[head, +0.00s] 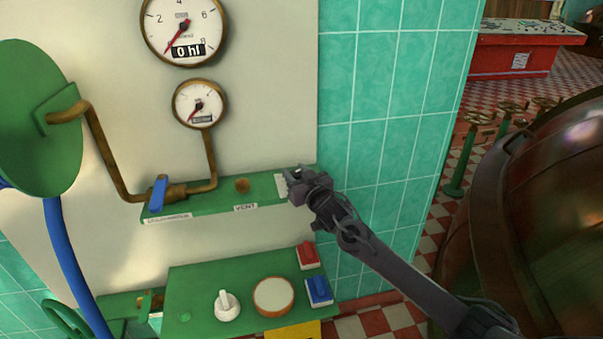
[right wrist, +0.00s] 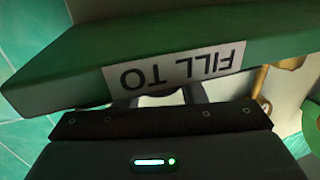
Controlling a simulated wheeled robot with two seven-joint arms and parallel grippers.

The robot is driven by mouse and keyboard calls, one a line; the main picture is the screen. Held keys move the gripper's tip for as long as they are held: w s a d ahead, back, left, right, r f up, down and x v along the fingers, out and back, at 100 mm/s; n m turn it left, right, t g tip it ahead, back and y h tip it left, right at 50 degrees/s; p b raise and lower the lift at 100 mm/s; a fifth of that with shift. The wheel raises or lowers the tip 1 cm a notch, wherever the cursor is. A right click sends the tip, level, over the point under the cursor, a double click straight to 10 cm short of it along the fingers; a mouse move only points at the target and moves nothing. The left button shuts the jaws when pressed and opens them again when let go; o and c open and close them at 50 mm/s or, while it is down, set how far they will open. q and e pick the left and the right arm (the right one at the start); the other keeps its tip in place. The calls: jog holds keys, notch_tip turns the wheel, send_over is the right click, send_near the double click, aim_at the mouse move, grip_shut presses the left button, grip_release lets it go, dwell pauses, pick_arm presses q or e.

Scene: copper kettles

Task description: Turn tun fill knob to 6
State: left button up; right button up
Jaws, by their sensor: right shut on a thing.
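My right gripper (head: 299,178) reaches in from the right to the right end of the green shelf (head: 218,200) on the wall panel. Its jaws are shut on the tun fill knob, which the gripper itself hides in the head view. A white plate (head: 281,186) shows just left of the jaws. In the right wrist view a "FILL TO" label (right wrist: 177,67) appears upside down on the green shelf edge, with the grey fingers (right wrist: 160,97) partly hidden behind it. The knob's setting cannot be read. The large gauge (head: 183,30) shows "0 hl". My left gripper is out of view.
Left along the shelf are a brass vent knob (head: 242,185) and a blue valve lever (head: 158,193). Below is a green panel with a white knob (head: 227,305), a round dial (head: 273,296), and red (head: 307,255) and blue (head: 319,290) switches. A copper kettle (head: 540,220) stands right.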

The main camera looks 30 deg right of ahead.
jog(key=shift+m+h, duration=0.3)
jog(key=shift+h, duration=0.2)
jog(key=shift+m+h, duration=0.5)
jog(key=shift+h, duration=0.3)
jog(key=m+g+h+b, duration=0.1)
jog(key=m+h, duration=0.1)
jog(key=h, duration=0.1)
jog(key=shift+f+h, duration=0.1)
jog(key=shift+h, duration=0.2)
jog(key=shift+m+g+h+b, duration=0.95)
jog(key=shift+m+g+h, duration=0.45)
jog(key=shift+m+h, duration=0.9)
jog(key=shift+d+h, duration=0.15)
jog(key=shift+h, duration=0.45)
jog(key=o, duration=1)
jog(key=shift+d, duration=0.1)
